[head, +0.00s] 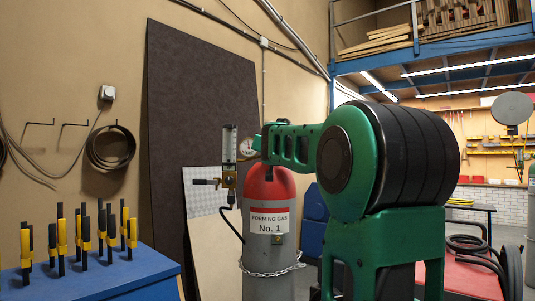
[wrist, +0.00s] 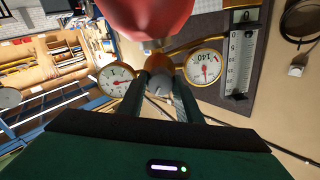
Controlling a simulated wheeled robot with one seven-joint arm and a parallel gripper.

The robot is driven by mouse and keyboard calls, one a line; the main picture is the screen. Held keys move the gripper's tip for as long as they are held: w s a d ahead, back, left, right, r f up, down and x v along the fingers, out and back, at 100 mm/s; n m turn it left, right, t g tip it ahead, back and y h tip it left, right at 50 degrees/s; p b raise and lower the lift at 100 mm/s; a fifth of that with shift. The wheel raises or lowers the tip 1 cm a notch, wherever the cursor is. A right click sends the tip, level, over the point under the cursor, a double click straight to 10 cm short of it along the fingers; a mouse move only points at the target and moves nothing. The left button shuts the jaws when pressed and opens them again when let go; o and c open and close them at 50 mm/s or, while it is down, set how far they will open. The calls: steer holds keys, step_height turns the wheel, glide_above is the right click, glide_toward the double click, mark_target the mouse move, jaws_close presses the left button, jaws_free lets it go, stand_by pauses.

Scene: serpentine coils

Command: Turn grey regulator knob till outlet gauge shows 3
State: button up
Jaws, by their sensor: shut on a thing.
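The grey regulator knob (wrist: 157,86) is between the two dark fingers of my gripper (wrist: 159,82) in the wrist view, in front of the brass regulator body (wrist: 159,63). My gripper is shut on it. Two round white gauges flank it: the left gauge (wrist: 117,79) has its needle pointing roughly right, and the right gauge (wrist: 204,67) has its needle pointing roughly down. Their scales are too small to read surely, and I cannot tell which is the outlet gauge. In the head view, one gauge (head: 248,147) shows beside my gripper (head: 265,145), and the knob is hidden.
The red-topped gas cylinder (head: 268,185), labelled "FORMING GAS No. 1", stands chained below the regulator. A clear flowmeter tube (head: 229,145) stands left of the gauge. A blue bench (head: 130,275) with yellow-and-black clamps is at left.

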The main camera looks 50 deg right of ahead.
steer(key=m, duration=1.1)
steer(key=shift+w+a+f, duration=0.2)
steer(key=shift+f, duration=0.05)
steer(key=shift+m, duration=0.4)
steer(key=o, duration=1)
steer(key=shift+o, duration=0.2)
steer(key=shift+s+r, duration=0.1)
steer(key=v, duration=1)
steer(key=shift+a+f, duration=0.2)
steer(key=shift+a, duration=0.1)
steer(key=shift+s, duration=0.1)
